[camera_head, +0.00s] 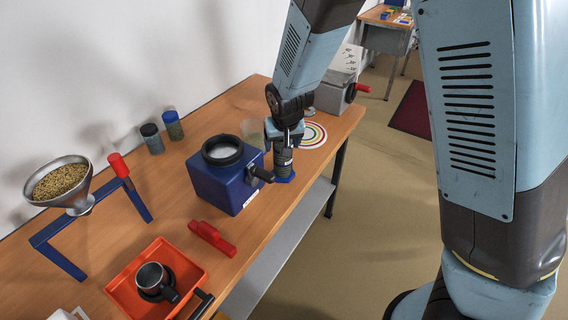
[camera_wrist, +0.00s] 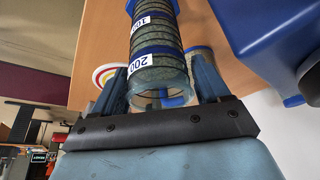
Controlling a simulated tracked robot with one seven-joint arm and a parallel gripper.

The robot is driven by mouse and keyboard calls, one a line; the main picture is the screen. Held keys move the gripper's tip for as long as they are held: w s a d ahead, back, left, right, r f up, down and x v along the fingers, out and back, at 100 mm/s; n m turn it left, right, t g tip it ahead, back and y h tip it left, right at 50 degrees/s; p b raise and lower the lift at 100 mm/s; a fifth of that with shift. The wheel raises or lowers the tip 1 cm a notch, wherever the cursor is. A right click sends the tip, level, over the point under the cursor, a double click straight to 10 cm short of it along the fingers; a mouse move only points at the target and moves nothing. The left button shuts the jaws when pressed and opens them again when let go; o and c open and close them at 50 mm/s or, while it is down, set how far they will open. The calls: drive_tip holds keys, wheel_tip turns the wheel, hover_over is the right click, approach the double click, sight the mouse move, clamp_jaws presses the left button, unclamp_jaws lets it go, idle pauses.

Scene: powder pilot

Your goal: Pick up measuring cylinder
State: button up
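The measuring cylinder (camera_head: 283,157) is clear, with dark bands and a blue foot, and stands upright near the table's front edge, right of the blue box. In the wrist view the cylinder (camera_wrist: 155,60) shows number labels, including 200, and its open rim faces my gripper's palm. My gripper (camera_head: 283,142) points down over its upper part. In the wrist view my gripper (camera_wrist: 157,82) has a finger along each side of the cylinder, and both appear to touch it. The foot seems to be on the table, but I cannot tell exactly.
The blue box (camera_head: 225,185) with a black-rimmed opening and side handle is close on the left. A clear vessel (camera_head: 252,130) and ringed disc (camera_head: 313,135) are behind. A red tray (camera_head: 130,290), funnel stand (camera_head: 60,258) and red block (camera_head: 212,238) are farther left.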

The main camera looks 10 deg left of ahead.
clamp_jaws()
idle(0.5)
wheel_tip(320, 180, up, 10)
idle(0.7)
